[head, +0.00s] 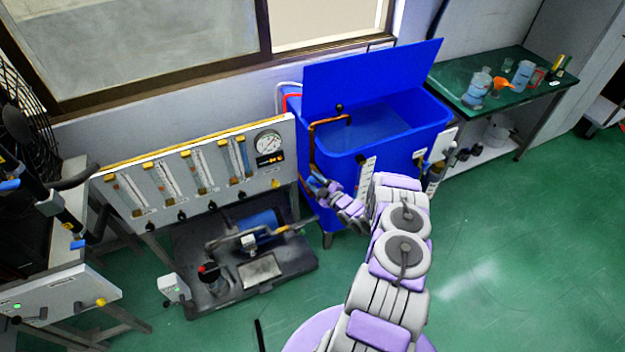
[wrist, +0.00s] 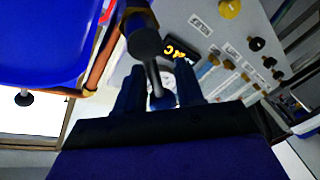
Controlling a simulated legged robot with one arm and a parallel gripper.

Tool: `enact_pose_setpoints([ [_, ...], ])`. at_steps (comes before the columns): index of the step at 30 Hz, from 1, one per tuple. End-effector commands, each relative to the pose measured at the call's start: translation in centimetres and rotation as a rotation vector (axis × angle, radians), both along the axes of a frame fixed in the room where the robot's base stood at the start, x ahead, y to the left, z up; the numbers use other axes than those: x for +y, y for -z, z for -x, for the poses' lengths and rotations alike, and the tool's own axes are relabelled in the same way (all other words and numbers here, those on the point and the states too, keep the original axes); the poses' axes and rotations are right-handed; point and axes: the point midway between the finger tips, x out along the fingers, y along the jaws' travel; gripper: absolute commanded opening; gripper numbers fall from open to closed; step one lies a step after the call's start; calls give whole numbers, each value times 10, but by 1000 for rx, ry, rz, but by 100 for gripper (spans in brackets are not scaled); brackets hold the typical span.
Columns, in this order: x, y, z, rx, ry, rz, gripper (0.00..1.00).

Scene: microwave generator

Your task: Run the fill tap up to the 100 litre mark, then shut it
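The blue tank (head: 410,150) stands by the wall with its lid raised; a bluish surface shows inside. A copper fill pipe (head: 312,140) bends over its left rim, with a black knob (head: 339,108) near the outlet. A white scale strip (head: 366,178) is on the tank's front; its marks are too small to read. My gripper (head: 322,187) is low at the tank's front left corner. In the wrist view, my gripper's fingers (wrist: 160,88) are apart, with a dark round-ended handle on a grey stem (wrist: 146,45) between them; contact is unclear. The copper pipe (wrist: 100,65) runs just left.
A white flowmeter panel (head: 200,175) with a dial gauge (head: 268,143) stands left of the tank. A pump on a dark base (head: 240,265) lies below it. A green bench (head: 505,95) with bottles is at the right. The green floor at right is clear.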

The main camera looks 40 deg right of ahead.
Motion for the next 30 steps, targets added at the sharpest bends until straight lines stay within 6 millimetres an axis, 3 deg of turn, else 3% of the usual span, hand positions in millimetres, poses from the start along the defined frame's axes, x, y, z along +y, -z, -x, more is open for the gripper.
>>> enact_pose_setpoints([
  [6,0,-1,-13,-4,2,1,37],
  [14,0,-1,-14,-4,2,0,37],
  [26,1,-2,-14,-4,1,1,0],
  [30,2,-2,-14,-4,-1,2,0],
])
